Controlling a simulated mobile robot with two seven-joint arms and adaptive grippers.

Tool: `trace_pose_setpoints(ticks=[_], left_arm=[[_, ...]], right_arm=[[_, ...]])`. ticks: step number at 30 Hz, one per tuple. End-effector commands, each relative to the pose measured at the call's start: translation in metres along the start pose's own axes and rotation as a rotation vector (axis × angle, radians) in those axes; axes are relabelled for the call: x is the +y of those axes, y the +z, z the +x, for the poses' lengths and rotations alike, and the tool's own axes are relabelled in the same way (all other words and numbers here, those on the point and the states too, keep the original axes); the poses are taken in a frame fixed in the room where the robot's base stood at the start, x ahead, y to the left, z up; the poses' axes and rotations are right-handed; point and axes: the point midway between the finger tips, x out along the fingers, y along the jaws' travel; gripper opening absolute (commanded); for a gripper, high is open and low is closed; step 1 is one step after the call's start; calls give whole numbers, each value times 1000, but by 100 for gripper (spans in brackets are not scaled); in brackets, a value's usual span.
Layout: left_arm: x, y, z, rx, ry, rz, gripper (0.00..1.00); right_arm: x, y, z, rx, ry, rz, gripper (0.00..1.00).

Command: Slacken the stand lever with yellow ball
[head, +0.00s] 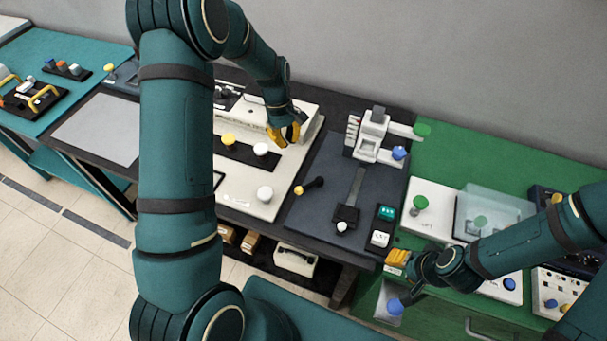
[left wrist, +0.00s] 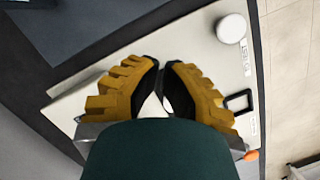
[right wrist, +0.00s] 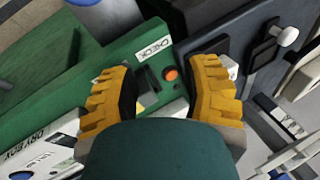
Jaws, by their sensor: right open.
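A short black lever with a yellow ball (head: 299,190) on its end lies at the left side of the dark blue-grey base plate (head: 330,150) in the head view. The ball points left and toward the front edge. My left gripper (head: 284,136) is above the right part of the white panel, behind the lever and apart from it. In the left wrist view its fingertips (left wrist: 163,65) are close together with a narrow gap and nothing visible between them. My right gripper (head: 396,258) is open and empty over the green bench's front left corner; its spread fingers show in the right wrist view (right wrist: 163,65).
A white panel (head: 240,187) with yellow and white knobs is left of the plate. A white clamp (head: 372,135) with a blue ball (head: 399,152) stands at the plate's back right. A slider block (head: 345,214) and a green-button box (head: 386,212) are near its front.

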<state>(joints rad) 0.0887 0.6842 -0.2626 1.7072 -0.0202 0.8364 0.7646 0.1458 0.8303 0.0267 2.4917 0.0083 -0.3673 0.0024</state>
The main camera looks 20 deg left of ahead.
Motion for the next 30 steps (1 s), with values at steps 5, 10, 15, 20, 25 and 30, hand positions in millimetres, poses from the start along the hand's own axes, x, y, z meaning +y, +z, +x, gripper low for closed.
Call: trace_pose_setpoints(ticks=[5, 10, 15, 20, 25, 30], left_arm=[[0, 0, 1, -1, 0, 1, 0], [0, 0, 16, -2, -2, 1, 0], [0, 1, 46, -3, -3, 1, 0], [-1, 1, 78, -3, -3, 1, 0], [0, 6, 104, -2, -1, 4, 0], [0, 27, 112, -1, 0, 4, 0]], right_arm=[[0, 0, 0, 0, 0, 0, 47], [0, 0, 0, 0, 0, 0, 47], [0, 0, 1, 1, 0, 0, 47], [1, 0, 2, 1, 0, 0, 47], [0, 0, 1, 1, 1, 0, 47], [-1, -1, -3, 1, 0, 0, 47]])
